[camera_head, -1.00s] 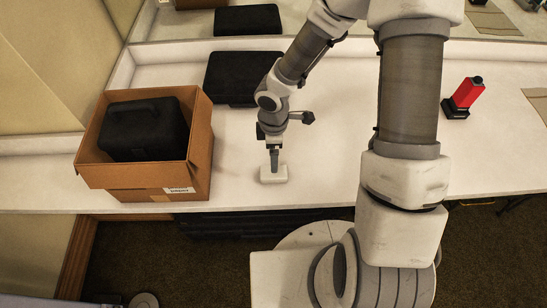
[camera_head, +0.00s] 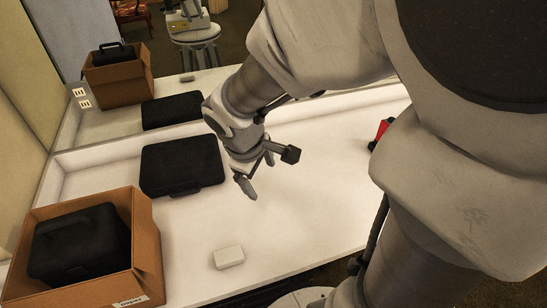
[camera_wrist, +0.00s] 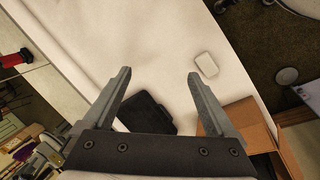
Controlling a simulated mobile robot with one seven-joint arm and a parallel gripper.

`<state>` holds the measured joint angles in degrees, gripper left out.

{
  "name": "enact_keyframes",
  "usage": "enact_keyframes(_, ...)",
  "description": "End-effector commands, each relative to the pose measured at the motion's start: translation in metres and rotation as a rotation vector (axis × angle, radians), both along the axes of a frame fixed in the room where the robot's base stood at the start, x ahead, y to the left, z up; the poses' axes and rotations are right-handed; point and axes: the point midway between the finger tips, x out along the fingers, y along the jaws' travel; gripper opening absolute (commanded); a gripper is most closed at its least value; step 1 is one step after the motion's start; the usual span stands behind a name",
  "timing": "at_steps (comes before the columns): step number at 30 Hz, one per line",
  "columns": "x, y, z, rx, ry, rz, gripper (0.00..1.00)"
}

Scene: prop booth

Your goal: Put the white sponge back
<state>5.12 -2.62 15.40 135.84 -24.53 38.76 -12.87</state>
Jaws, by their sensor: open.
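The white sponge (camera_head: 228,257) lies flat on the white counter, near its front edge, to the right of the cardboard box. It also shows in the wrist view (camera_wrist: 207,64), beyond and to the right of my fingertips. My gripper (camera_head: 246,184) is open and empty in the head view, above the counter and farther back than the sponge. Its two spread fingers show in the wrist view (camera_wrist: 158,76), with nothing between their tips but bare counter.
A cardboard box (camera_head: 148,255) with a black case (camera_head: 80,245) inside stands at the left. Another black case (camera_head: 182,166) lies on the white counter (camera_head: 300,215) by the mirror. A red object (camera_head: 381,131) is partly hidden behind my arm. The counter around the sponge is clear.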

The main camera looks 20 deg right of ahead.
Motion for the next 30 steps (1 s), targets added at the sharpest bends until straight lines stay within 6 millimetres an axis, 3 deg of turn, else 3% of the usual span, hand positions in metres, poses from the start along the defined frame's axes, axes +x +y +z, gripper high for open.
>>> enact_keyframes(1,-0.007,-0.003,0.016,0.015,-0.041,-0.057,0.91)
enact_keyframes(6,-0.034,-0.01,0.058,0.106,-0.149,-0.254,0.91)
enact_keyframes(15,-0.086,-0.007,0.109,0.347,-0.301,-0.531,0.91)
enact_keyframes(21,-0.105,-0.001,0.12,0.459,-0.334,-0.61,0.91)
enact_keyframes(30,-0.108,0.0,0.121,0.479,-0.337,-0.623,0.91)
